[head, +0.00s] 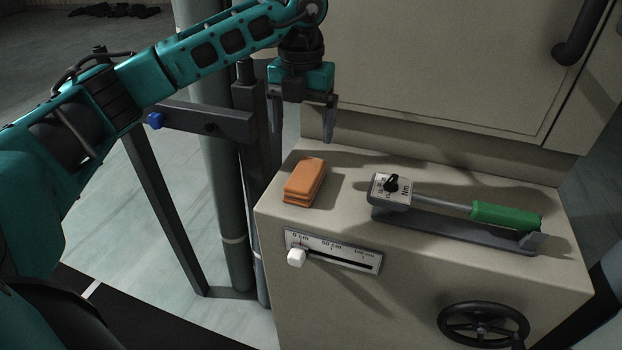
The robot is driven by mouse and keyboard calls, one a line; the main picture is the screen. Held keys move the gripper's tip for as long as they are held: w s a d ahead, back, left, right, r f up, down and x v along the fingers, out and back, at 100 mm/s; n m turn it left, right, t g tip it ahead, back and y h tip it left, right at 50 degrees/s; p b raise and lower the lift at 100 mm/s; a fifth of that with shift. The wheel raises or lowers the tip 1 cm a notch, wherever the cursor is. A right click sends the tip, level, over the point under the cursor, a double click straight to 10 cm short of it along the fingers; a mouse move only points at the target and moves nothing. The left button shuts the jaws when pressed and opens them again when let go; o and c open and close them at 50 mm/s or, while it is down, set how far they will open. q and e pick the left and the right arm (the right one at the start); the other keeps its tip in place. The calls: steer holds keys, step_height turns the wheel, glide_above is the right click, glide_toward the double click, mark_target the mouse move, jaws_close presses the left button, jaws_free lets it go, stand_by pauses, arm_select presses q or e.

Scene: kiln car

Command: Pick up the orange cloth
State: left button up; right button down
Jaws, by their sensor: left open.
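The orange cloth (304,182) is a folded, block-like stack lying on the left part of the beige cabinet's top (345,212). My left gripper (302,138) hangs above and behind the cloth, pointing down, with its two fingers spread and nothing between them. It is apart from the cloth. My right gripper is not in view.
A torque tool with a green handle (505,216) lies in a grey holder right of the cloth. A taller cabinet wall (420,70) rises behind. The front has a slider scale (333,252) and a handwheel (483,325). Dark posts (250,130) stand at left.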

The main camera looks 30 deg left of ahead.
mark_target(305, 173)
arm_select(q)
steer(key=f, duration=1.1)
steer(key=shift+d+f, duration=0.2)
steer(key=shift+f, duration=0.1)
steer(key=c, duration=1.1)
